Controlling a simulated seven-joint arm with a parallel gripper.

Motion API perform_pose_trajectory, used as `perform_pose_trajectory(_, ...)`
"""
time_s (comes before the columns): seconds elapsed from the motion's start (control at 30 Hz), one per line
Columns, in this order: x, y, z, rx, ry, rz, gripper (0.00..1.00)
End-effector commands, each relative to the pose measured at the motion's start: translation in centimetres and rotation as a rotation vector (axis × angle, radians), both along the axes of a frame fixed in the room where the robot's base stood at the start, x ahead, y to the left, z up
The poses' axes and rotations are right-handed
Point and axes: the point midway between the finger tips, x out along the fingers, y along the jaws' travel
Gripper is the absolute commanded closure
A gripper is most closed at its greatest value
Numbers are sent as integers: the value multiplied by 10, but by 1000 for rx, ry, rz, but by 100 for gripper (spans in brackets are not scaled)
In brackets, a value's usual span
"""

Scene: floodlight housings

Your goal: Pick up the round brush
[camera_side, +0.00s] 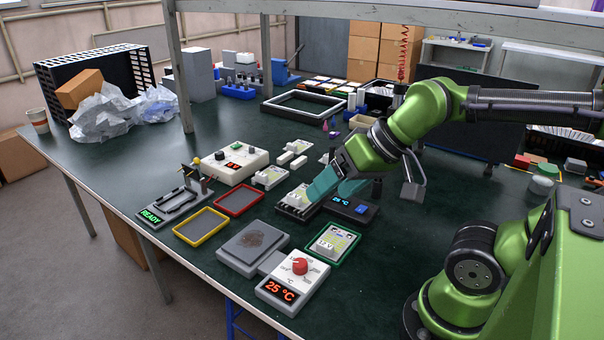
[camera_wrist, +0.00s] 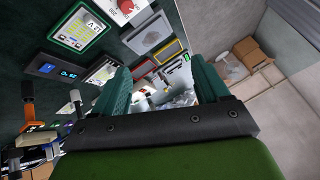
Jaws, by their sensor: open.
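I cannot make out the round brush with certainty in either view. A small dark upright piece (camera_side: 376,188) stands just right of my gripper in the side view, but it is too small to identify. A pale upright piece (camera_wrist: 75,100) left of my fingers in the wrist view is also unclear. My gripper (camera_side: 335,188) has teal fingers and is low over the bench, by a grey floodlight housing (camera_side: 296,203) and a box with a blue display (camera_side: 352,208). In the wrist view my gripper (camera_wrist: 160,85) has its fingers apart, with nothing seen held between them.
A green-rimmed tray (camera_side: 333,244) with a floodlight part, a red-knob heater control (camera_side: 293,283) and a grey plate (camera_side: 252,246) stand in front. Yellow (camera_side: 201,227) and red (camera_side: 239,200) trays lie left. The dark green bench (camera_side: 390,280) is clear at front right.

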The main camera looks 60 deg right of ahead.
Motion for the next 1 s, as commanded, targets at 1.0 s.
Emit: perform_pose_trajectory(1.0,136,-201,-25,-59,280,-404,50)
